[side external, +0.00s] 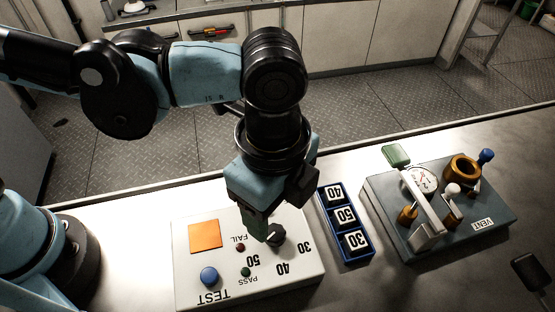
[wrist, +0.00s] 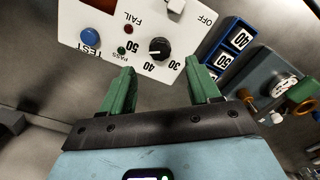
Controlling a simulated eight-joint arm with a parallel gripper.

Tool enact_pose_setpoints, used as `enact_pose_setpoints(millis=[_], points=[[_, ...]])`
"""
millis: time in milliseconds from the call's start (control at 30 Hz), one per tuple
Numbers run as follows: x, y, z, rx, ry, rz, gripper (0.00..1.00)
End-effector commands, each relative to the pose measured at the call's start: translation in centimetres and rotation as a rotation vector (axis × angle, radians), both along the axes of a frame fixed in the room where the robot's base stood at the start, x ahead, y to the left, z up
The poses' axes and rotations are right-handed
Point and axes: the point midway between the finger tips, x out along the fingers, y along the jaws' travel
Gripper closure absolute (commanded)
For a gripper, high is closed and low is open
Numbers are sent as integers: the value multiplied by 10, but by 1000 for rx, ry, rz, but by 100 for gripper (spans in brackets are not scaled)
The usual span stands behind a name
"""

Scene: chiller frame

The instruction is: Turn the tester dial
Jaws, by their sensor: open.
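The white tester box (side external: 190,290) lies on the bench with a TEST label, a blue button (side external: 208,276), an orange square, and FAIL and PASS lamps. Its dial is a round black knob (wrist: 159,48) with the numbers 30, 40 and 50 around it; which way it points is too small to tell. In the wrist view my gripper (wrist: 158,68) is open and empty, its green fingers apart with the dial just beyond and between their tips. In the side view my gripper (side external: 268,225) points down over the box and partly hides the dial area.
A blue rack (side external: 347,258) with number blocks 40, 50 and 30 stands close right of the box. Further right is a grey fixture (side external: 480,240) with a gauge, a green-ended handle, brass parts and a VENT label. Bare bench lies in front of the rack.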

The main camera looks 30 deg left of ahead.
Motion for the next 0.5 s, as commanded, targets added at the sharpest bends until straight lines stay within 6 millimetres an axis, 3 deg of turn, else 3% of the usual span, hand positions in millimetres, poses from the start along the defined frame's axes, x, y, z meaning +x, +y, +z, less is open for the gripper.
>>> enact_pose_setpoints(millis=[200,500], points=[[0,0,35,0,0,0,39],[0,0,57,0,0,0,39]])
